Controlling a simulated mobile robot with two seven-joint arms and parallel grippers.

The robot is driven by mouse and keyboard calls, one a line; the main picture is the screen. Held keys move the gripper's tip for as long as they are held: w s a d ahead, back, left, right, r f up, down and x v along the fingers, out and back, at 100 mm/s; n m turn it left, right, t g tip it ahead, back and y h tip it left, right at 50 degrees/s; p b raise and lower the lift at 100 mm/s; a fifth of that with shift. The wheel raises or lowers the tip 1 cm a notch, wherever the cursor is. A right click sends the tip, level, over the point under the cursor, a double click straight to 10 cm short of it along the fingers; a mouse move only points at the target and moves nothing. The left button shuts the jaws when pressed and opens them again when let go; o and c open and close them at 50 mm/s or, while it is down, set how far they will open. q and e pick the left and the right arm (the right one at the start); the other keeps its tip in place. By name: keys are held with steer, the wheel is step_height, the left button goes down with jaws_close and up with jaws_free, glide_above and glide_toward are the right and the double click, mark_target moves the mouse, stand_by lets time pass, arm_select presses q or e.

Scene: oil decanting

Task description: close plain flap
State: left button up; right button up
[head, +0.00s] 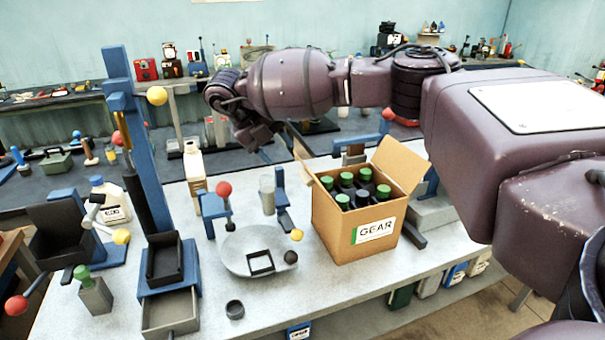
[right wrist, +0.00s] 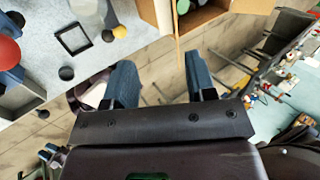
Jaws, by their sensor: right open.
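An open cardboard box (head: 335,228) marked GEAR stands on the grey bench, holding several green-capped bottles (head: 365,175). A bare tan flap (head: 400,163) stands up and leans outward on its right side. Another flap (head: 303,152) stands at its left back, partly behind my right arm. I cannot tell which one is the plain flap. My right gripper (head: 266,153) is above and left of the box, near the left flap. In the right wrist view its blue fingers (right wrist: 160,80) are apart and empty, with part of the box (right wrist: 205,18) beyond them. My left gripper is not in view.
A round grey turntable (head: 240,262) with a black square frame sits left of the box. A blue post stand (head: 145,150) with trays, a red-knobbed lever (head: 223,189) and a white jug (head: 110,198) stand farther left. The bench front edge is mostly clear.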

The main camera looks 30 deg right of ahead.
mark_target(305, 176)
steer(key=x, duration=0.5)
steer(key=p+x, duration=0.1)
steer(key=x, duration=0.4)
steer(key=shift+d, duration=0.55)
jaws_close()
